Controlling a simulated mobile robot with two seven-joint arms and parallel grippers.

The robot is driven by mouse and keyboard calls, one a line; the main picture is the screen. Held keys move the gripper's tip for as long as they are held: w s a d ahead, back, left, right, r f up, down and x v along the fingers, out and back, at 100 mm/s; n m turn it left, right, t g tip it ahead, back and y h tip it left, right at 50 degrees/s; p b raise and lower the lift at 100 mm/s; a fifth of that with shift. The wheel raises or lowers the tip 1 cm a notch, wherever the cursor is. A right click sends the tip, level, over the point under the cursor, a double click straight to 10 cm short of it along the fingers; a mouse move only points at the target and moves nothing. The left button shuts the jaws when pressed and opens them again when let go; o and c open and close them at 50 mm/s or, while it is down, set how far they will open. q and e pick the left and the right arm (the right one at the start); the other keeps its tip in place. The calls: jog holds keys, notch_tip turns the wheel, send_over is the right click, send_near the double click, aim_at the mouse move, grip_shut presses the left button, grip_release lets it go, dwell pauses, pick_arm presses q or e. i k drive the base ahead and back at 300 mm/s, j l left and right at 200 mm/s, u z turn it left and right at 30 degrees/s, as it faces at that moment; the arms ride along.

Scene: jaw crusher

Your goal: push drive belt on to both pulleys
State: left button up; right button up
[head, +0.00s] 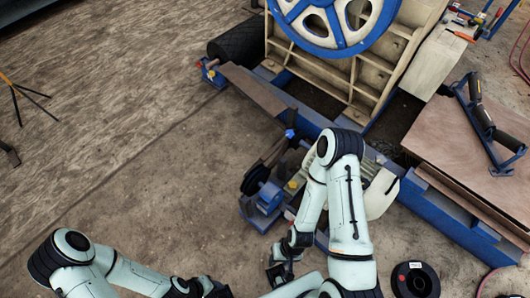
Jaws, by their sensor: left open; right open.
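The large blue spoked pulley (336,40) stands on the cream crusher frame at the top, cut off by the picture's edge. A small dark pulley (255,180) sits at the left end of the motor unit, in the middle of the view. I cannot make out the drive belt with certainty. My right gripper (279,272) is open, below the blue motor mount (265,199) and apart from the small pulley. My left gripper (212,288) is open near the bottom edge, partly cut off. My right arm hides part of the motor.
A brown board (465,150) with a roller bracket (485,122) lies at right. A black spool (415,281) lies on the floor at bottom right. A blue base beam (440,215) runs across the right. The floor at left is mostly clear, with a tripod leg stand (17,97).

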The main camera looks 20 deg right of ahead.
aim_at(266, 155)
jog(key=i+j+z, duration=0.15)
jog(key=j, duration=0.4)
jog(key=j+z, duration=0.2)
jog(key=j, duration=0.3)
jog(key=i+j+z, duration=0.15)
jog(key=j, duration=0.15)
jog(key=i+j+z, duration=0.15)
jog(key=j, duration=0.2)
jog(key=i+j+z, duration=0.1)
jog(key=j, duration=0.25)
jog(key=i+j+z, duration=0.35)
jog(key=i, duration=0.2)
jog(key=i+j+z, duration=0.35)
jog(key=i, duration=0.15)
jog(key=i+l+z, duration=0.15)
jog(key=i, duration=0.3)
